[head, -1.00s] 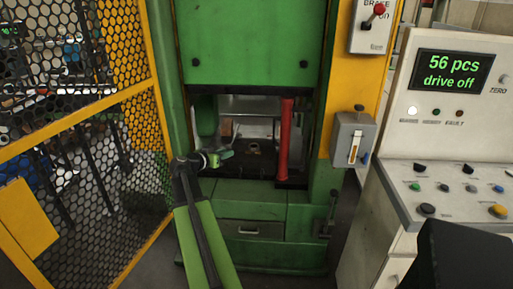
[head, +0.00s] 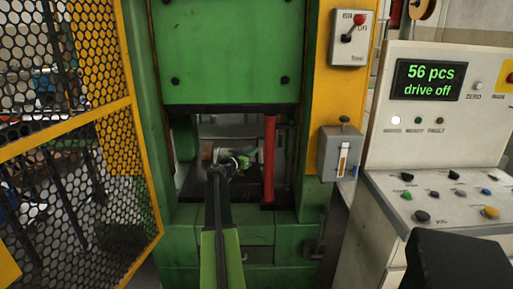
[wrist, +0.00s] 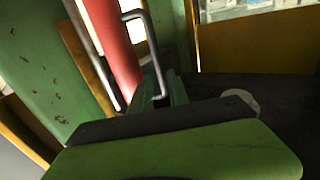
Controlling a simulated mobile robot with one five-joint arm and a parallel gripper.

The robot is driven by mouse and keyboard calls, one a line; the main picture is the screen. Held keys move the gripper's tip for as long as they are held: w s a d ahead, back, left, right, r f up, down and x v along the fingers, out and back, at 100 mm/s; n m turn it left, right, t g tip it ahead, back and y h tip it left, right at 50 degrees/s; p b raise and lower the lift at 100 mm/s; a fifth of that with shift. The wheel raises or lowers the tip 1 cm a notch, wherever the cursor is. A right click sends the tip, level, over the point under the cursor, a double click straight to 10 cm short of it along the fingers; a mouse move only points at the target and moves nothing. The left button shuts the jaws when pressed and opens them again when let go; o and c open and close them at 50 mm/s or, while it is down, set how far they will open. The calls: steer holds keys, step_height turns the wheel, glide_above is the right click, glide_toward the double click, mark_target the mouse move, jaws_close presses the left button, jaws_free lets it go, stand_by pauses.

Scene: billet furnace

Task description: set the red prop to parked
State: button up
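The red prop (head: 269,160) stands upright at the right side of the green press opening, between the lower bed and the raised green ram (head: 228,50). In the wrist view, the red prop (wrist: 110,45) is at upper left, tilted in the picture, with a grey bar handle (wrist: 152,50) beside it. My gripper (head: 247,158) is inside the opening, just left of the prop. I cannot tell whether the fingers close on the handle.
A yellow mesh guard (head: 85,130) stands at left. A red-knobbed switch box (head: 348,38) and a grey lever box (head: 341,152) are on the right column. The press column and ram bound the opening closely.

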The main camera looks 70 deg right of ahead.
steer(key=x, duration=0.5)
steer(key=shift+d, duration=0.1)
jaws_close()
stand_by(1.2)
